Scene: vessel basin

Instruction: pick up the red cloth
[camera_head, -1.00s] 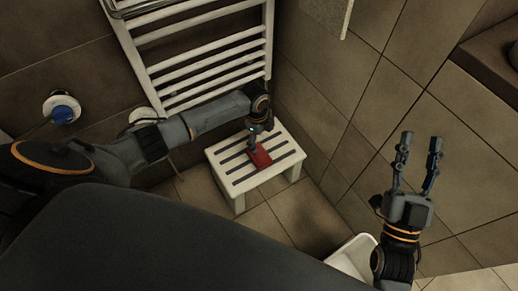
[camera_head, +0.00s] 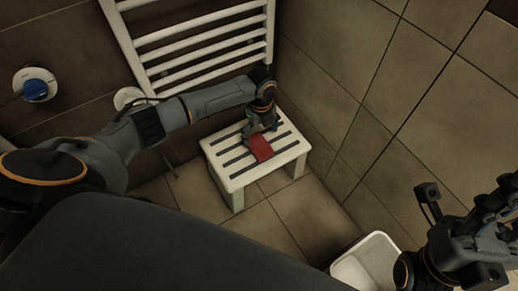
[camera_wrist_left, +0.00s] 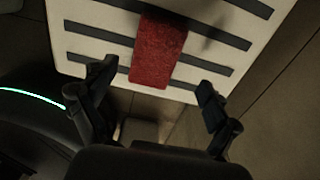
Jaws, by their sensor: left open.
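The red cloth (camera_head: 262,150) lies on the white slatted stool (camera_head: 286,157). In the left wrist view the cloth (camera_wrist_left: 158,50) is a flat red strip across the slats of the stool (camera_wrist_left: 95,42). My left gripper (camera_head: 250,137) is at the stool beside the cloth and partly blocks the head view of it. In the left wrist view the left gripper (camera_wrist_left: 156,80) is open, with one finger on each side of the cloth's near end. Whether the fingers touch the stool, I cannot tell. My right gripper (camera_head: 468,195) is at the right edge, its fingers apart and empty.
A white towel radiator (camera_head: 205,45) is on the wall behind the stool. A tiled wall (camera_head: 330,100) rises close to the stool's right. A white bin (camera_head: 365,268) stands on the floor at the lower right. Bare tiled floor (camera_head: 250,230) lies in front.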

